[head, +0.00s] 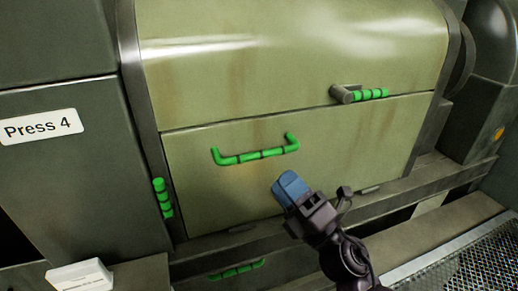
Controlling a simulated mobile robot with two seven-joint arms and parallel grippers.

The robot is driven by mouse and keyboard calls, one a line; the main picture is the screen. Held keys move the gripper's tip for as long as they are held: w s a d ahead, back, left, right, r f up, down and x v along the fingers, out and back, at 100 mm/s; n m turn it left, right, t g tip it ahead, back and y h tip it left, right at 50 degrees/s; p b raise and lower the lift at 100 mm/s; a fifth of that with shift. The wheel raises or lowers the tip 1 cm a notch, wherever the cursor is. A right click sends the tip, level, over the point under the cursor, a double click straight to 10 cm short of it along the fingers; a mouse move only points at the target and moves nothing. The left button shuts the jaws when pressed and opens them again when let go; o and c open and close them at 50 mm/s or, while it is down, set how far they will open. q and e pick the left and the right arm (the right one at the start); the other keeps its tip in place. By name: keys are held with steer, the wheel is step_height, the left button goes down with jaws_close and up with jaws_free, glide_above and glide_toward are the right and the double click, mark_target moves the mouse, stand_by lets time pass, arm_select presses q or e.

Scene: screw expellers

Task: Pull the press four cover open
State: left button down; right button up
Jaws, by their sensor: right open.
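The Press 4 cover (210,190) is an olive-green, rust-streaked panel in the middle of the head view, and it looks closed. A bright green U-shaped handle (256,155) is fixed across it. The label "Press 4" (41,127) is on the dark housing to the left. My right gripper (291,190) comes in from the bottom right, just below and right of the handle's right end. It is open, with nothing seen between its blue-tipped fingers, and appears apart from the handle. My left gripper is not in view.
A grey lever with a green grip (360,94) is on the upper panel's lower edge. Another green grip (162,197) is on the left frame. A lower green handle (236,270) sits beneath. A white box (79,276) is at bottom left, metal grating (455,262) at bottom right.

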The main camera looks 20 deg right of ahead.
mark_target(261, 155)
steer(key=p+x, duration=0.2)
steer(key=x, duration=0.6)
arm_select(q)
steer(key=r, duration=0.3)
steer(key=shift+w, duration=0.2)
arm_select(e)
steer(key=shift+c, duration=0.2)
jaws_close()
